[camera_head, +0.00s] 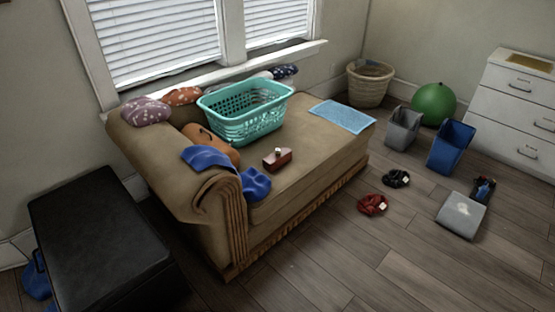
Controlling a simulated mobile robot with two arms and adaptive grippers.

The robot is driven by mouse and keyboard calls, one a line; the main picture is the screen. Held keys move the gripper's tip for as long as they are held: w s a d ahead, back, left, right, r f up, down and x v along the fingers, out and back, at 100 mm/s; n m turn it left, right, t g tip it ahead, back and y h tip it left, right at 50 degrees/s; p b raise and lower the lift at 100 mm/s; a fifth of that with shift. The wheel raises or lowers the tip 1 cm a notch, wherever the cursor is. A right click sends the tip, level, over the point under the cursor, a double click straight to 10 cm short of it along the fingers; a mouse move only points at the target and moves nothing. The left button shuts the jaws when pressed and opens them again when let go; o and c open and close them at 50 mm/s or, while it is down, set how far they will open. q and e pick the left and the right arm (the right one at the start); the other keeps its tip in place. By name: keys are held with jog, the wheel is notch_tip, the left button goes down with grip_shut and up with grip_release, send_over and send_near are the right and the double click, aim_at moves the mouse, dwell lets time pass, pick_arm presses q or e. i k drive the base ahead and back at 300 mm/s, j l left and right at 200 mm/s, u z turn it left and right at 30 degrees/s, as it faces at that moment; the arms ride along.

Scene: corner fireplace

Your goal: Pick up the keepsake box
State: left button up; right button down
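A small dark red-brown box (277,159), which looks like the keepsake box, lies on the seat of the tan chaise sofa (310,145). It sits near the seat's front edge, with a small light spot on its top. It stands clear of the teal laundry basket behind it and of the blue cloth to its left. Neither of my grippers shows in the head view, so I cannot see what they hold.
The teal basket (243,112), blue cloth (207,158) and light blue towel (343,116) lie on the sofa. A black chest (95,235) stands at left. Red (372,204) and black (397,178) items and bins (450,147) are on the floor. Floor before the sofa is largely clear.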

aim_at(272, 162)
jog(key=i+l, duration=0.2)
jog(key=i, duration=0.2)
jog(key=i+l, duration=0.25)
jog(key=i, duration=0.15)
jog(key=i+l, duration=0.2)
jog(key=i, duration=0.25)
jog(key=k+l+z, duration=0.05)
